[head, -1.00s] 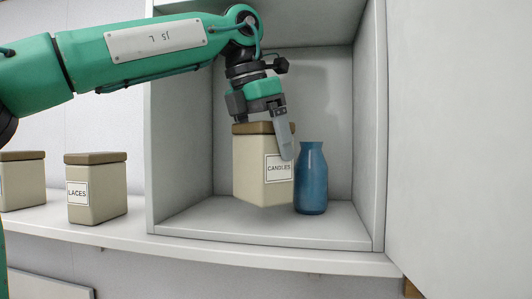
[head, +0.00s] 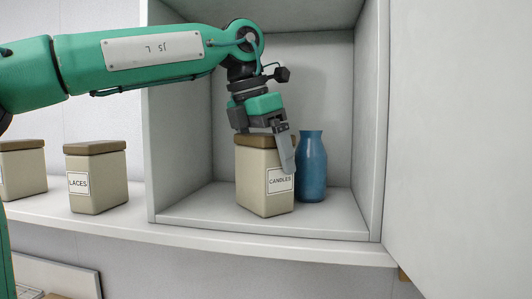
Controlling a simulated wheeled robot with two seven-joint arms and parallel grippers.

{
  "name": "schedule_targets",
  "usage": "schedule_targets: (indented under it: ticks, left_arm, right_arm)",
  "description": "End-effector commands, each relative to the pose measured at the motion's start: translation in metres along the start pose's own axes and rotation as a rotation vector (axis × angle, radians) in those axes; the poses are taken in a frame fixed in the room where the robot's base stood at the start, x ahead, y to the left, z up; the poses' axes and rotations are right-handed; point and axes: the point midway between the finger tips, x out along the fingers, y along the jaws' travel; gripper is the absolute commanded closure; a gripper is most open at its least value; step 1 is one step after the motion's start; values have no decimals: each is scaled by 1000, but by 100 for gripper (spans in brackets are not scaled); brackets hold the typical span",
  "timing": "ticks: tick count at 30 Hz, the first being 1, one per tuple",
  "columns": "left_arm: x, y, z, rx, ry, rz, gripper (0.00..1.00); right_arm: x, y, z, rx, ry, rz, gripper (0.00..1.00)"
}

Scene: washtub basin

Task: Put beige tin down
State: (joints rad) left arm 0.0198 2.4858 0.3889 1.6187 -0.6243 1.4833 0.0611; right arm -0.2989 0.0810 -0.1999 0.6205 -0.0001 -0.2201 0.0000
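The beige tin (head: 262,190), with a brown lid and a "CANDLES" label, is upright inside the open cabinet compartment (head: 330,219). Its base appears to touch the compartment floor near the front edge. My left gripper (head: 285,157) reaches down over the tin's lid. One grey finger lies along the tin's front right side. The other finger is hidden behind the tin, and the gripper appears shut on it. My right gripper is not in view.
A blue bottle (head: 312,170) stands just right of the tin, slightly farther back. A "LACES" tin (head: 100,182) and another beige tin (head: 22,172) stand on the shelf to the left. Compartment walls enclose both sides; the floor left of the tin is clear.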

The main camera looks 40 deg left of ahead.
Motion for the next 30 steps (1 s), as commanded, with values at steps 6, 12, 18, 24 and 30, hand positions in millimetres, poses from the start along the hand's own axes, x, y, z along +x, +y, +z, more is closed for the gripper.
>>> schedule_targets:
  ticks: [6, 12, 18, 24, 30]
  left_arm:
    - [-4, 0, 1, -1, -1, 1, 0]
    - [-24, 0, 0, -2, -4, 2, 0]
    - [-40, 0, -38, 1, -6, 0, 0]
    - [-53, 0, -79, 0, -4, 0, 0]
    - [-64, 0, -105, 0, -2, 0, 0]
  right_arm:
    - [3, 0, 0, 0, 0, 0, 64]
    - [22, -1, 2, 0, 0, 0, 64]
    - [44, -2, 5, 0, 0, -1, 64]
    - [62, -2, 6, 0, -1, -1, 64]
    - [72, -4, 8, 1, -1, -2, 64]
